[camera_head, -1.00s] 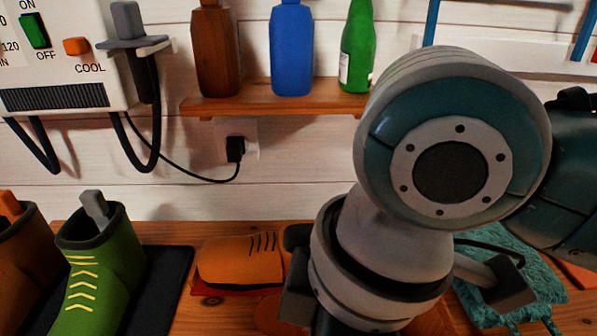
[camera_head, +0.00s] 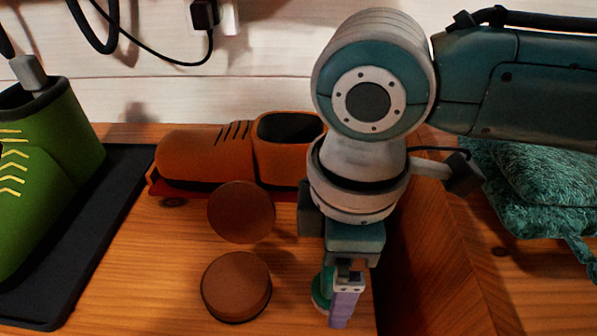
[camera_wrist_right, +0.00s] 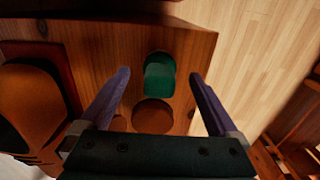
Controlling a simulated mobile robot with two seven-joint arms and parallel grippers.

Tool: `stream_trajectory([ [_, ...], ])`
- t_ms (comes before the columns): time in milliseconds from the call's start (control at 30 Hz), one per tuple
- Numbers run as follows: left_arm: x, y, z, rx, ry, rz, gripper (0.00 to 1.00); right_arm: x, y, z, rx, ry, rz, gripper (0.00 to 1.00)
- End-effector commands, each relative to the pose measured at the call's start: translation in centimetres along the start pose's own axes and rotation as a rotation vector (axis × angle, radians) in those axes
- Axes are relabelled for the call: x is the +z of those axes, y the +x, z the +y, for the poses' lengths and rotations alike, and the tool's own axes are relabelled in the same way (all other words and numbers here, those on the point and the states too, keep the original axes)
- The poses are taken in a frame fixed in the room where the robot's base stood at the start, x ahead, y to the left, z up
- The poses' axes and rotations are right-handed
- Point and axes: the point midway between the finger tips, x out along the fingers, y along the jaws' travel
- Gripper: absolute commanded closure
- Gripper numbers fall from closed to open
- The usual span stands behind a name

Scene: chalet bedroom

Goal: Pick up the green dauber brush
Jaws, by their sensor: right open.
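The green dauber brush (camera_head: 320,289) is on the wooden surface (camera_head: 150,290), partly hidden behind my right gripper (camera_head: 345,300) in the head view. In the right wrist view the green brush (camera_wrist_right: 159,76) shows between the two purple fingers of the right gripper (camera_wrist_right: 159,78), with space on both sides. The right gripper is open and empty, pointing down. I cannot tell its exact height above the brush. My left gripper is not in view.
Two brown round pieces (camera_head: 241,211) (camera_head: 236,287) lie left of the gripper. An orange shoe (camera_head: 220,155) is behind them. A green boot (camera_head: 40,170) stands on a black mat (camera_head: 115,220) at left. A wooden divider (camera_head: 440,250) and teal cloth (camera_head: 540,185) are at right.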

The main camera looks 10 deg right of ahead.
Motion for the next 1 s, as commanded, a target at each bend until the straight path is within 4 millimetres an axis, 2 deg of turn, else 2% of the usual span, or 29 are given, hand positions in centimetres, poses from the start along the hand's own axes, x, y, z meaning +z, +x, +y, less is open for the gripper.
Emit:
stream_trajectory([
  [33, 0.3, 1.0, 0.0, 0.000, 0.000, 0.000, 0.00, -0.2, 1.4, 0.0, 0.000, 0.000, -0.001, 0.04],
  [167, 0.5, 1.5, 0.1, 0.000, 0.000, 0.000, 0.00, -0.2, 2.9, 0.0, 0.000, -0.001, -0.001, 0.04],
  [467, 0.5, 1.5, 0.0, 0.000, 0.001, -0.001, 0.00, -0.2, 3.2, 0.0, 0.001, -0.001, 0.000, 0.04],
  [1000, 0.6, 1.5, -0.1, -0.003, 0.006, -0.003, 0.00, -0.2, 3.2, 0.0, 0.001, -0.001, 0.000, 0.64],
])
